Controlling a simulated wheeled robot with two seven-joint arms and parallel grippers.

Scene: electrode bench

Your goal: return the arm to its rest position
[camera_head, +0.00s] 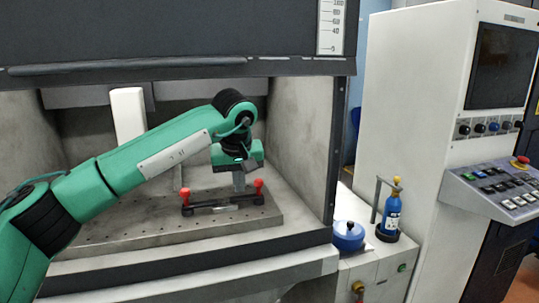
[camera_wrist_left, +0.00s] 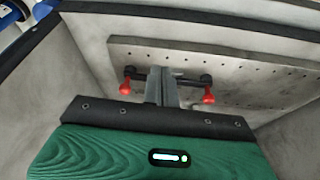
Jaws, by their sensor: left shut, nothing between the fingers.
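My green left arm (camera_head: 150,160) reaches in from the left into the grey cabinet. My left gripper (camera_head: 239,184) points down above the black fixture bar (camera_head: 221,206), near its right-hand red knob (camera_head: 258,184). In the left wrist view the two grey fingers of my left gripper (camera_wrist_left: 162,86) are together, with nothing between them. They overlap the middle of the bar, between the red knobs (camera_wrist_left: 125,89); I cannot tell whether they touch it. My right gripper is in neither view.
The bar lies on a perforated metal plate (camera_head: 130,232) in the cabinet. The cabinet's raised dark front (camera_head: 170,30) hangs above the arm, and its right side wall (camera_head: 303,140) stands beside the gripper. Outside right are a blue pot (camera_head: 348,238), a blue bottle (camera_head: 392,213) and a control panel (camera_head: 497,187).

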